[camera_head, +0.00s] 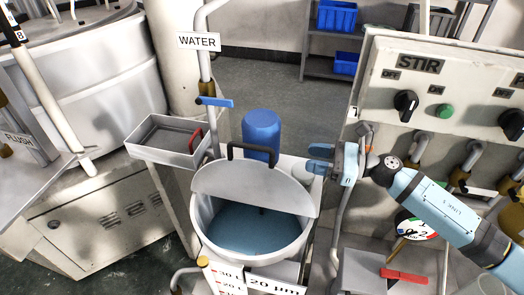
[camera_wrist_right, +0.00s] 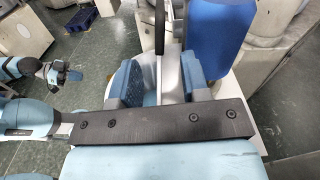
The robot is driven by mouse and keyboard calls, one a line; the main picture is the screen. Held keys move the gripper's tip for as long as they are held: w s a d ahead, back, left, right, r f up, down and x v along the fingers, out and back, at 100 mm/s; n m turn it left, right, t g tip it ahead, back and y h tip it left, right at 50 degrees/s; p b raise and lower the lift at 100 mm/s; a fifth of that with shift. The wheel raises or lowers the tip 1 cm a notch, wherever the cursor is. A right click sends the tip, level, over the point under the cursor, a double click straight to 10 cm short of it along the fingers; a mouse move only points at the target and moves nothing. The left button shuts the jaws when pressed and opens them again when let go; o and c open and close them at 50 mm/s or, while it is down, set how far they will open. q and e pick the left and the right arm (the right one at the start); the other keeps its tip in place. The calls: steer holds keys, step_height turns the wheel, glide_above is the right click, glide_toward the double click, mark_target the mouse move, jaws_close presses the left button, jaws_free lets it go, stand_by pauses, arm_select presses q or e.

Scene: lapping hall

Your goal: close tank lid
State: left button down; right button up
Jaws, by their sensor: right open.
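The tank (camera_head: 203,222) is a pale round vessel holding blue liquid, open at the front. Its grey half-round lid (camera_head: 235,185) stands raised above the liquid, with a black handle (camera_head: 232,152) on its upper edge. My right gripper (camera_head: 318,159) is open to the right of the lid, fingers pointing left towards the handle. In the right wrist view my right gripper (camera_wrist_right: 162,82) has a grey edge, likely the lid (camera_wrist_right: 171,75), showing between or beyond its fingers, and the handle (camera_wrist_right: 160,25) above. Contact cannot be told. My left gripper (camera_wrist_right: 58,76) appears only in that view, small.
A blue cylinder (camera_head: 262,130) stands right behind the lid. A grey tray (camera_head: 160,145) and a WATER pipe with blue valve lever (camera_head: 216,102) are at the left. The STIR panel (camera_head: 455,85) and pipes crowd the right. A 20 µm label (camera_head: 275,286) is in front.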

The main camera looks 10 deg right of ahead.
mark_target(262, 148)
steer(key=p+x, duration=0.3)
steer(key=x, duration=0.9)
steer(key=shift+a+r+p, duration=0.1)
steer(key=shift+r+p, duration=0.05)
steer(key=shift+p, duration=0.15)
steer(key=shift+w+a, duration=0.3)
steer(key=shift+a, duration=0.2)
jaws_close()
